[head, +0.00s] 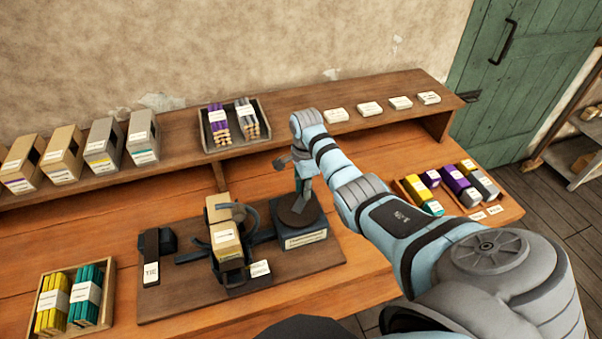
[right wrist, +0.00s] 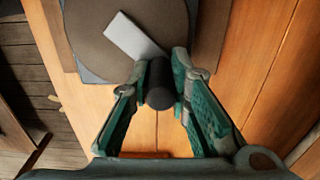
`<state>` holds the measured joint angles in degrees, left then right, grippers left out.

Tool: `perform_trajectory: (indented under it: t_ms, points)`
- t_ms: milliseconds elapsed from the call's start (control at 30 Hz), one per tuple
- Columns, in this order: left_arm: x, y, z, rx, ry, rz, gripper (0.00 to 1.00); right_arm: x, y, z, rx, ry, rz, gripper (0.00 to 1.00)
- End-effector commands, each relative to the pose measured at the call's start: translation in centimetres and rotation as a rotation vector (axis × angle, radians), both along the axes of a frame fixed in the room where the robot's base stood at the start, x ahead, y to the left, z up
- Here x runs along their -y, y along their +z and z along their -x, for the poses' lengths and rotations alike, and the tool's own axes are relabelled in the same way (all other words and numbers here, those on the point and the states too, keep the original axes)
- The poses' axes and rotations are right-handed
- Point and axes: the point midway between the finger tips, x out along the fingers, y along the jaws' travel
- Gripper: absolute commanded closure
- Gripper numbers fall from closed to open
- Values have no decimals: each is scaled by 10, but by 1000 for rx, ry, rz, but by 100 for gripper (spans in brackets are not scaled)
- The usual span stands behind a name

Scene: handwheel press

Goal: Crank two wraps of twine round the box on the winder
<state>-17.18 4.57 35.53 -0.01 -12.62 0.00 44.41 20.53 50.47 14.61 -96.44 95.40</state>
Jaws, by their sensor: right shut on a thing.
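The winder stands on a dark board (head: 190,296) on the table. A tan box (head: 226,240) with white labels sits upright in its dark holder, beside a dark curved arm. To its right is a dark block (head: 311,238) with a round brown crank disc on top; the disc also shows in the right wrist view (right wrist: 95,40) with a pale bar across it. My right gripper (head: 300,192) is at the disc. In the right wrist view its green-padded fingers (right wrist: 160,82) are closed on the black crank knob (right wrist: 161,92). I cannot make out twine on the box. My left gripper is out of view.
A black device (head: 155,243) with a tag stands left on the board. A tray of yellow and green bundles (head: 70,300) is at front left. Boxes (head: 65,152) and a bundle tray (head: 234,122) stand on the back shelf. Coloured blocks (head: 452,184) lie in trays at right.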

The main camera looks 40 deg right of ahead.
Motion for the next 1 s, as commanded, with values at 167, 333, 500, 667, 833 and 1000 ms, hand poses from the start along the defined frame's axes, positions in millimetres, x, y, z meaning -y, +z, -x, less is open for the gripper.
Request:
perform_trajectory:
  t_ms: [167,333,500,667,833,1000]
  points:
    - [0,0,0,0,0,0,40,3,1,5,2,-125,3,100]
    - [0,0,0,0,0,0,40,5,1,9,2,-211,3,100]
    - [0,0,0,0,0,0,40,5,1,11,2,-259,2,100]
    - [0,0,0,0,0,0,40,5,1,12,1,-277,2,100]
    - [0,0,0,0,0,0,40,5,0,12,1,-279,2,100]
    - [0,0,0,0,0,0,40,5,0,12,1,-278,2,100]
